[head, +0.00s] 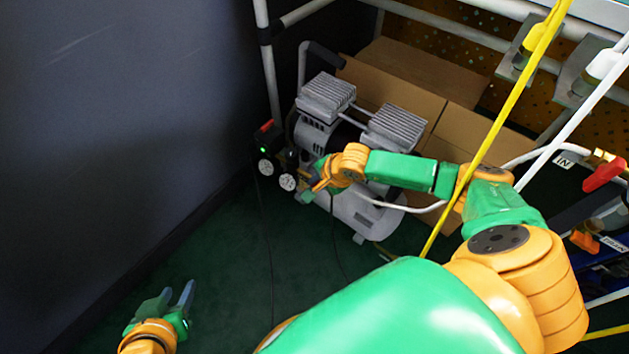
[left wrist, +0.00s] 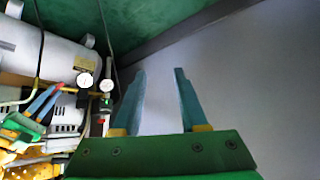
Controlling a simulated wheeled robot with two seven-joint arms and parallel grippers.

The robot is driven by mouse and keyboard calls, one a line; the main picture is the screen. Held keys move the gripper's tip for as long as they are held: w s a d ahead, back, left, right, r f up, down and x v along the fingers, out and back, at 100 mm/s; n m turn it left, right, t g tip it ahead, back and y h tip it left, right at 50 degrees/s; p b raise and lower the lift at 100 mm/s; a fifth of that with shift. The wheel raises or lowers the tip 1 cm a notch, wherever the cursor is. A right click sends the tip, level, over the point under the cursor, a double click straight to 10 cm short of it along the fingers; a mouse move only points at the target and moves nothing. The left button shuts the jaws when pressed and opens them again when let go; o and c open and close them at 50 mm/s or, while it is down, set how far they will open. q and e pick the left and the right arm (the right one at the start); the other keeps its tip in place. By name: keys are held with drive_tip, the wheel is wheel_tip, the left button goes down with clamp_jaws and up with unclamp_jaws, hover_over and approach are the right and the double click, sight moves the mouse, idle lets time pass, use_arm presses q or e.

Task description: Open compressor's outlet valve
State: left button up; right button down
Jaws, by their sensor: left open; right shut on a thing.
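The grey compressor (head: 342,125) stands on the green floor in the head view, with two round gauges (head: 288,183) on its left side. It shows upside down at the left of the left wrist view, with its gauges (left wrist: 85,79). My right gripper (head: 308,193) is at the compressor's front, just right of the gauges, shut on the outlet valve's handle. The gripper largely hides the valve in the head view. In the left wrist view, a red bar (left wrist: 50,106) lies along my right gripper's blue finger. My left gripper (head: 180,295) is open and empty, low and left, apart from the compressor.
A dark wall (head: 110,90) rises at the left. Cardboard boxes (head: 400,80) stand behind the compressor. A yellow pole (head: 498,125) and a white hose (head: 545,152) are at the right, beside a red-handled valve (head: 604,173).

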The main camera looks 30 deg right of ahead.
use_arm(q)
drive_tip(key=shift+w+d+r+t, duration=0.15)
drive_tip(key=shift+w+r+t, duration=0.3)
drive_tip(key=shift+w, duration=0.1)
use_arm(e)
drive_tip(key=shift+s+t, duration=0.1)
drive_tip(key=shift+t, duration=0.3)
drive_tip(key=c, duration=0.9)
unclamp_jaws()
